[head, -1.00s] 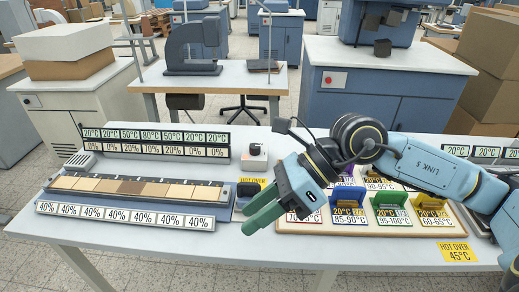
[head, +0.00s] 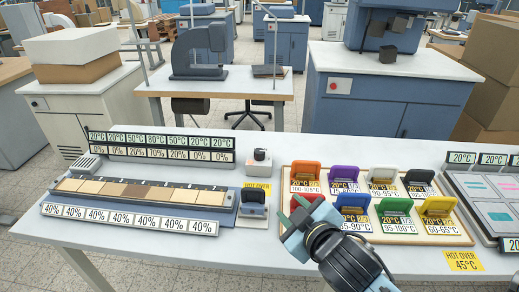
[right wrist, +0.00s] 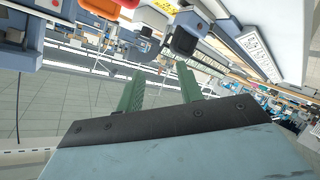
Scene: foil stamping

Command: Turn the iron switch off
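A small white box with a dark knob (head: 260,157) stands on the table behind the yellow HOT OVER label and looks like the switch; its setting is too small to read. A dark-handled block (head: 253,196) sits on a grey base in front of it, at the right end of the heated strip. My right gripper (head: 302,214) is to the right of both, over the left front of the coloured stamp tray, touching neither. The right wrist view shows its green fingers (right wrist: 158,84) apart with nothing between them. A dark block (right wrist: 186,36) lies beyond them. My left gripper is out of view.
The tray (head: 283,226) holds several coloured stamps close to my right gripper. The long strip unit (head: 225,215) with percentage labels lies left. A panel with coloured pads (head: 490,205) is at the right. Bare table lies between the switch and the tray.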

